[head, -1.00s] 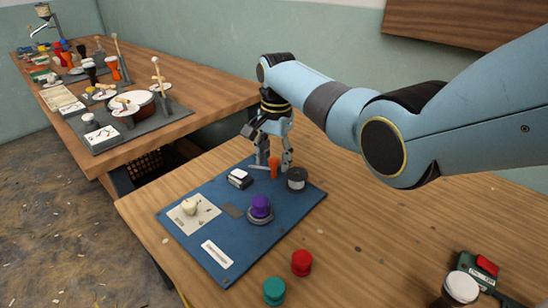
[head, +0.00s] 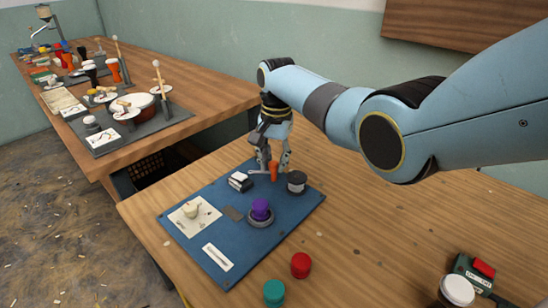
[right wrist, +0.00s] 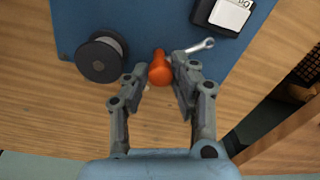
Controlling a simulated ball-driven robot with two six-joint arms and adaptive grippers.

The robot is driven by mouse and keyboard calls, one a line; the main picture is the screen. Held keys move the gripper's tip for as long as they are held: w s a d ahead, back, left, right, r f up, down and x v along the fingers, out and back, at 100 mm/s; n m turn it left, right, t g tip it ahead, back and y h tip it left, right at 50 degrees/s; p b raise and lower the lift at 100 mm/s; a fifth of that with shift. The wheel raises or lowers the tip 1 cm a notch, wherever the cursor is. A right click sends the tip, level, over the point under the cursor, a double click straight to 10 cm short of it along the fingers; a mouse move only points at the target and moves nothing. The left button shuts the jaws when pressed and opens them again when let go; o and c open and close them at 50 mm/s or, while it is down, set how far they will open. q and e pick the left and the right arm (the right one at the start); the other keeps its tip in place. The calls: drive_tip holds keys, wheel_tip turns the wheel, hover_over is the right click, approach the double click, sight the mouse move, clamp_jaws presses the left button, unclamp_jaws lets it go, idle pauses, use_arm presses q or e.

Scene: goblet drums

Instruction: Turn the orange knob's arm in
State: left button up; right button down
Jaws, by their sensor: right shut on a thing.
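The orange knob (head: 273,170) stands at the back edge of the blue board (head: 232,266). In the right wrist view the orange knob (right wrist: 160,70) is between my fingertips. A thin silver arm (head: 257,172) sticks out to the left of the knob in the head view. In the right wrist view the silver arm (right wrist: 202,46) points to the upper right, partly behind a finger. My right gripper (head: 274,160) reaches down from above and is shut on the orange knob; it also shows in the right wrist view (right wrist: 160,74). My left gripper is not in view.
A black, grey-topped knob (head: 296,182) stands close right of the orange one. A black-and-white block (head: 240,182), a purple knob (head: 261,210) and a cream knob (head: 191,210) are on the board. Red (head: 301,265) and teal (head: 274,292) pieces stand on bare wood in front.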

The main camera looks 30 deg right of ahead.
drive_tip(key=n+p, duration=0.1)
drive_tip(key=n, duration=0.1)
drive_tip(key=shift+r+n, duration=0.15)
drive_tip(key=shift+n, duration=0.15)
drive_tip(key=n+p, duration=0.1)
drive_tip(key=n, duration=0.2)
drive_tip(key=shift+w+n, duration=0.1)
drive_tip(key=shift+n, duration=0.2)
drive_tip(key=n, duration=0.3)
drive_tip(key=shift+n, duration=0.3)
drive_tip(key=shift+n+g, duration=0.3)
drive_tip(key=shift+n, duration=1.7)
drive_tip(key=c, duration=1.1)
unclamp_jaws()
